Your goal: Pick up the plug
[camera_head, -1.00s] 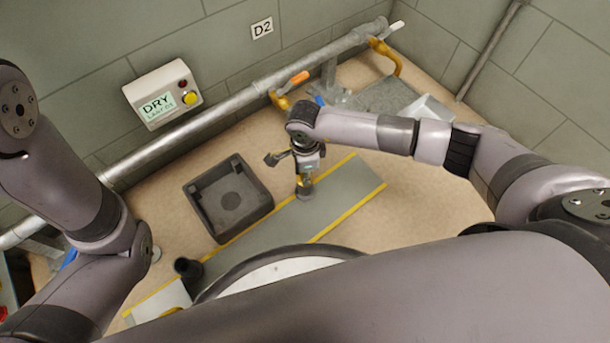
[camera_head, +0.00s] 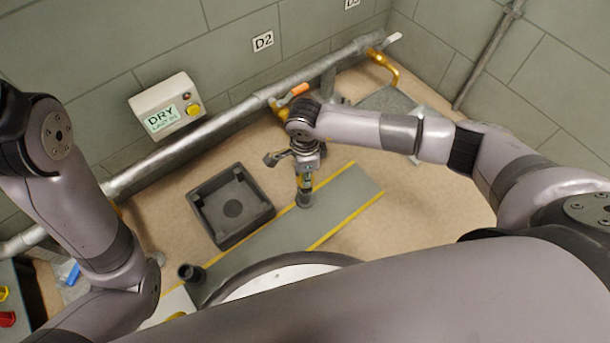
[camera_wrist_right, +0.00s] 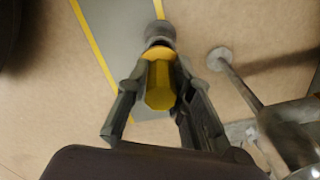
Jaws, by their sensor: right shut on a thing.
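The plug (camera_wrist_right: 160,85) has a yellow faceted body and a grey round end. In the right wrist view it sits between the two dark fingers of my right gripper (camera_wrist_right: 158,100), which is shut on it. In the head view my right gripper (camera_head: 305,180) points down over the grey strip, and the plug's grey end (camera_head: 304,200) shows below it. I cannot tell whether that end touches the strip. My left arm shows at the left of the head view, but its gripper is not in view.
A dark square tray (camera_head: 258,222) lies left of my right gripper. The grey strip (camera_head: 345,190) has yellow edges, with a black cylinder (camera_head: 190,272) near its lower end. A pipe (camera_head: 215,123) runs along the wall below a DRY panel (camera_head: 166,107). Tan floor right of the strip is clear.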

